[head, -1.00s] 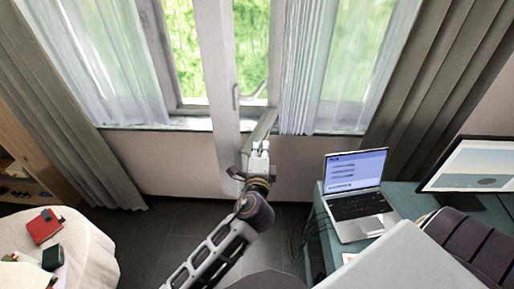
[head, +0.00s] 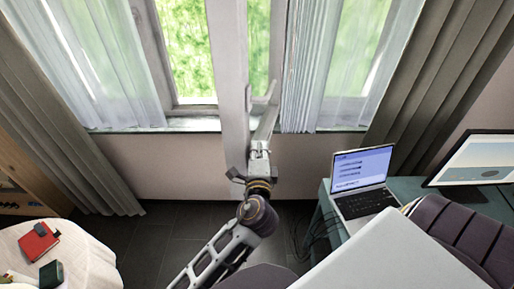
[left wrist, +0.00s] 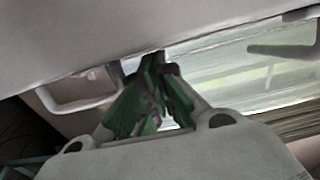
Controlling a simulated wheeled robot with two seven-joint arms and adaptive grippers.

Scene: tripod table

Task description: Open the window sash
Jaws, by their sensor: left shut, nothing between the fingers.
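The white window sash (head: 228,70) stands in the middle of the window in the head view. It reaches down past the sill line and looks swung inward. Its pale handle is clear in the left wrist view (left wrist: 80,104), left of the fingers and apart from them. My left gripper (head: 261,145) is at the lower right of the sash in the head view. In the left wrist view its green fingers (left wrist: 158,88) are together and empty, close under the pale sash face. I cannot tell whether they touch it. My right gripper is not in view.
A white curtain (head: 305,70) hangs right of the sash, and another (head: 110,60) hangs at left. A desk with a laptop (head: 362,180) and a monitor (head: 480,160) stands at right. A round table (head: 85,255) with a red box (head: 38,241) is at lower left.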

